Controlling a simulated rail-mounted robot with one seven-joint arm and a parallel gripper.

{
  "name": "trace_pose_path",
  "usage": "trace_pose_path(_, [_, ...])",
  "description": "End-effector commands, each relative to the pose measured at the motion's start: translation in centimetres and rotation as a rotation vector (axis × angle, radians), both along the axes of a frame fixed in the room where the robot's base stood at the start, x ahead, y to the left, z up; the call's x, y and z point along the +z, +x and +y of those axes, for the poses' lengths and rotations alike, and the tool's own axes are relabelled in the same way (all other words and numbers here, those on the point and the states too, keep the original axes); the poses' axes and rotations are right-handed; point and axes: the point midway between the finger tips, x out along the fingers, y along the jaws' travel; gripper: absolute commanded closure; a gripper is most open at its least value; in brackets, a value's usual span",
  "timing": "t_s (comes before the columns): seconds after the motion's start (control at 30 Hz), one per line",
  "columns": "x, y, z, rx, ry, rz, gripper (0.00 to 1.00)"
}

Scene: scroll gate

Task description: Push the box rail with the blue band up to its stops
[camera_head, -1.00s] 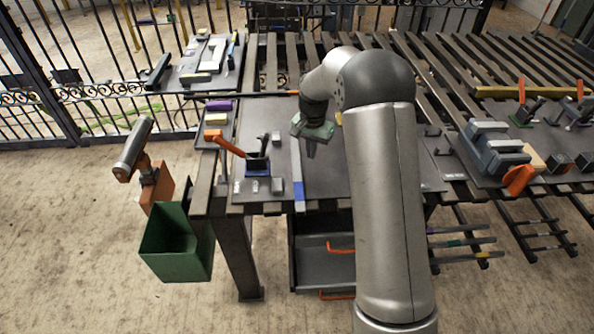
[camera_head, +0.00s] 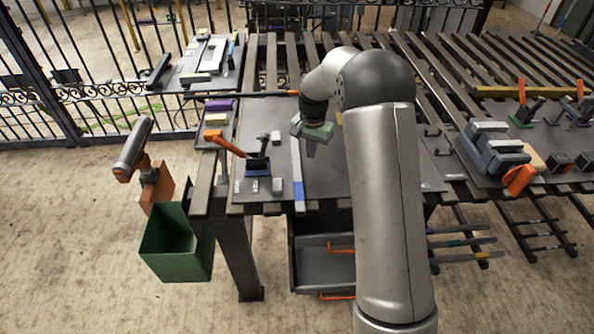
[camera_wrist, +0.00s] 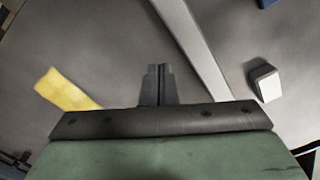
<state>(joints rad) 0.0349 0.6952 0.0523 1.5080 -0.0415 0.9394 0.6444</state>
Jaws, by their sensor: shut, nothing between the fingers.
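The box rail with the blue band (camera_head: 298,192) is a long, narrow grey bar lying on the grey plate of the table. Its blue band is at the near end. In the wrist view its grey length (camera_wrist: 193,42) runs diagonally past the fingers. My gripper (camera_head: 311,152) is shut and empty, fingers pointing down just right of the rail in the head view. In the wrist view the fingertips (camera_wrist: 157,70) are left of the rail, with a visible gap. Whether they reach the plate is unclear. I cannot make out the stops.
An orange-handled clamp (camera_head: 226,143) and a small grey block (camera_head: 277,187) stand left of the rail. The wrist view shows a pale block (camera_wrist: 265,82) beyond the rail and a yellow piece (camera_wrist: 66,91) at left. A green bin (camera_head: 176,248) hangs at the table's left.

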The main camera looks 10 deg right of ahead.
Motion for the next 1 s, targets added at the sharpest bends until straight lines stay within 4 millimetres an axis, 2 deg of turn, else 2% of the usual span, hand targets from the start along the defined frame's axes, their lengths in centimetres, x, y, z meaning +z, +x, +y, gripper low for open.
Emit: trace_pose_path(1.0, [-1.8,0.0,0.0,0.000,0.000,0.000,1.00])
